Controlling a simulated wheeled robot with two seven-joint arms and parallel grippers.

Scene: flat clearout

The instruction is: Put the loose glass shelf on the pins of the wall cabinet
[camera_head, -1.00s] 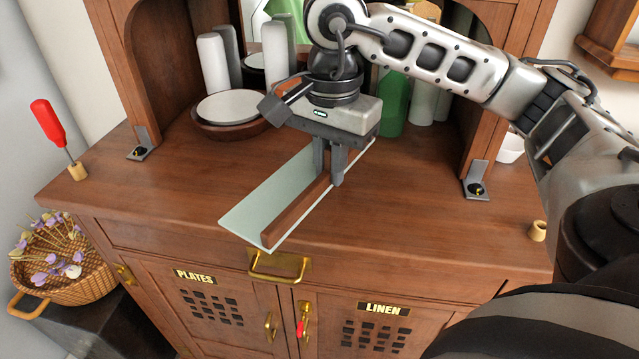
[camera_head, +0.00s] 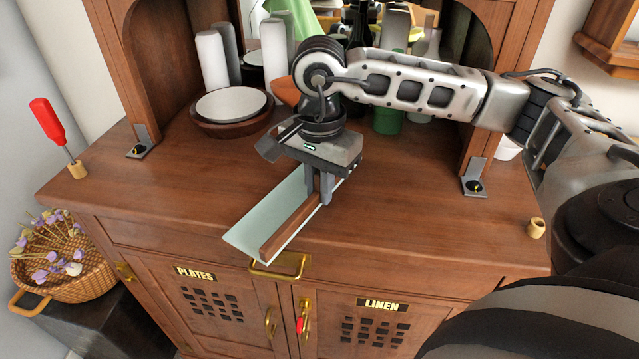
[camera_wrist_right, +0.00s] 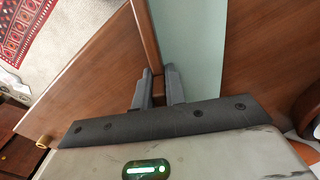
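The glass shelf (camera_head: 262,212) is a long pale green pane with a brown wooden strip along one long side. It lies slantwise over the front of the sideboard top, its near end at the front edge above the brass handle. I cannot tell whether it touches the wood. My right gripper (camera_head: 319,197) points down with its fingers on either side of the wooden strip, shut on it. The right wrist view shows the strip between the fingers (camera_wrist_right: 159,88) and the pane (camera_wrist_right: 190,45) beside them. The wall cabinet (camera_head: 608,42) shows only partly at the upper right; its pins are not visible. My left gripper is out of view.
A plate in a wooden bowl (camera_head: 232,108), white cylinders (camera_head: 213,60) and bottles stand at the back of the sideboard top (camera_head: 130,200). A red-handled screwdriver (camera_head: 48,122) stands at the left corner. A small wooden cup (camera_head: 536,228) is at the right edge.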

